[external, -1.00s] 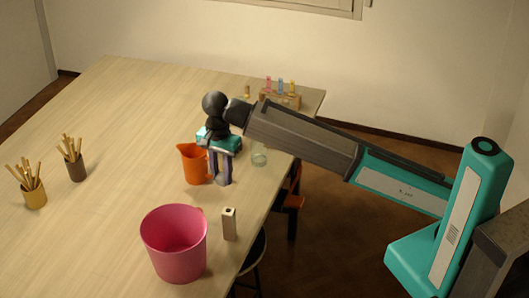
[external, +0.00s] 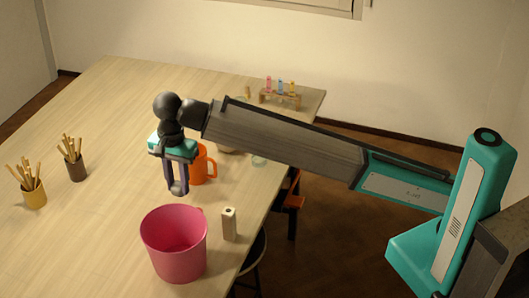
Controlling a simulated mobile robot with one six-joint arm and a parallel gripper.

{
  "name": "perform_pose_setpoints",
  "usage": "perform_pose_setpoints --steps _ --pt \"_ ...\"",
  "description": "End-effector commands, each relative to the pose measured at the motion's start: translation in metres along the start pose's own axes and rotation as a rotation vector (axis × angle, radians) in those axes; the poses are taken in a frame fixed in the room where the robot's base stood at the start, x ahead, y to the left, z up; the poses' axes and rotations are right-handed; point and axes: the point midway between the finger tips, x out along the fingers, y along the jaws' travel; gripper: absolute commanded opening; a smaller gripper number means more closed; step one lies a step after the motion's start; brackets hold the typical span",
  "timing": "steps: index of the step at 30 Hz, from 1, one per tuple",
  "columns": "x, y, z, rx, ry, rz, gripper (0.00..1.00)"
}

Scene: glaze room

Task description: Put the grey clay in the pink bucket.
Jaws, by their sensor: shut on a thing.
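The pink bucket (external: 174,265) stands upright near the front edge of the table, its open top facing up. My gripper (external: 178,188) points down with its fingers shut on a small grey lump, the grey clay (external: 179,187). The clay shows just above the bucket's far rim in the picture, and it looks held in the air. The fingers partly cover the clay. I cannot tell its exact height over the table. The inside of the bucket that shows looks empty.
An orange jug (external: 204,170) stands right behind my gripper, partly hidden by it. A pale block with a hole (external: 229,225) stands close to the bucket's right. Stick-filled yellow (external: 33,194) and dark (external: 76,170) cups stand left. A tube rack (external: 280,99) is at the back.

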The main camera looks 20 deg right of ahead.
Motion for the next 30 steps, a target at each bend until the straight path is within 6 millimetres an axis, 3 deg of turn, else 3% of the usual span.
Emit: perform_pose_setpoints --steps 14,30 --pt "0.006 0.001 0.002 -0.002 0.0 0.0 0.0" --pt "0.086 0.002 0.001 -0.002 0.001 0.002 0.0"
